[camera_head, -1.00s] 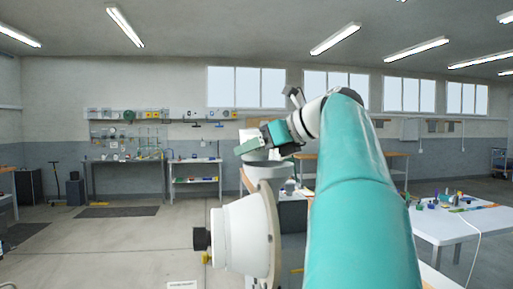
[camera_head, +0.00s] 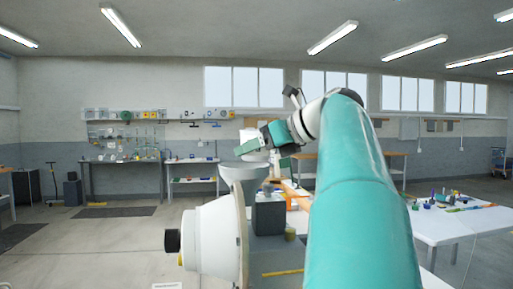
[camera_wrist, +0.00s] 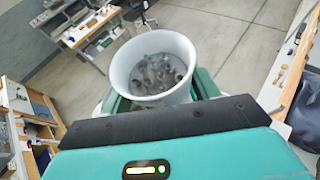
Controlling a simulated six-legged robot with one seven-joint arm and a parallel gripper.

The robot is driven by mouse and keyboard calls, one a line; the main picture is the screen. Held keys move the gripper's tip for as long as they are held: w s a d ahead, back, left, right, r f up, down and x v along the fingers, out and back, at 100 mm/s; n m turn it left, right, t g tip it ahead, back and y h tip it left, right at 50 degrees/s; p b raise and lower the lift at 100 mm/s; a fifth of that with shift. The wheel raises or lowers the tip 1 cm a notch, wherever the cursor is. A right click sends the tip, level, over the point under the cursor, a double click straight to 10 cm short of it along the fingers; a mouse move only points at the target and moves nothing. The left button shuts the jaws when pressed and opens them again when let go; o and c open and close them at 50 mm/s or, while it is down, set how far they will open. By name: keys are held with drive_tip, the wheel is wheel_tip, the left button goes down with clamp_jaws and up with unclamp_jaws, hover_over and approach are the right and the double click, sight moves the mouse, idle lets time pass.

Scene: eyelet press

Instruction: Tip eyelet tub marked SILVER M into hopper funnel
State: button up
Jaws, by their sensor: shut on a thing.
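My gripper (camera_head: 256,143) is up at the end of my outstretched arm, near the hopper funnel (camera_head: 243,173) and above it in the picture. In the wrist view its green fingers (camera_wrist: 158,98) are shut on a white round tub (camera_wrist: 128,62). Many small silver-grey eyelets (camera_wrist: 157,75) lie inside the tub, and its open mouth faces the wrist camera. No marking on the tub can be read. The pale funnel sits on top of the white press (camera_head: 215,240). The gap between tub and funnel cannot be judged.
A dark grey box (camera_head: 268,214) stands right of the press. A white table (camera_head: 440,228) with small coloured items is at the right. Shelves and a workbench (camera_head: 125,163) line the back wall. Open floor lies at the left.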

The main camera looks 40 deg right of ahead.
sight(258, 134)
drive_tip(key=shift+w+d+r+n+h, duration=0.15)
drive_tip(key=shift+r+n+h, duration=0.4)
drive_tip(key=shift+n+h, duration=0.5)
drive_tip(key=shift+d+r+n+t+h, duration=0.15)
drive_tip(key=shift+r+n+t+h, duration=0.1)
drive_tip(key=shift+n, duration=0.3)
drive_tip(key=shift+d+r+n+t+h, duration=0.1)
drive_tip(key=shift+d+n+t+h, duration=0.1)
drive_tip(key=shift+n, duration=0.3)
drive_tip(key=r+n+h, duration=0.1)
drive_tip(key=n, duration=0.1)
drive_tip(key=shift+n+t, duration=0.3)
drive_tip(key=shift+t, duration=0.05)
drive_tip(key=r+n+h, duration=0.1)
drive_tip(key=n, duration=0.1)
drive_tip(key=n+t, duration=0.1)
drive_tip(key=shift+a+r+n+h, duration=0.3)
drive_tip(key=shift+r+n+h, duration=0.05)
drive_tip(key=shift+n+h, duration=0.05)
drive_tip(key=n, duration=0.1)
drive_tip(key=a+n+t, duration=0.1)
drive_tip(key=shift+a+r+n+t, duration=0.1)
drive_tip(key=shift+r+n+t, duration=0.2)
drive_tip(key=shift+r+n, duration=0.1)
drive_tip(key=shift+s+a+r+n+t, duration=0.2)
drive_tip(key=shift+r+n+t, duration=0.1)
drive_tip(key=shift+n, duration=0.6)
drive_tip(key=shift+f, duration=0.1)
idle(1.4)
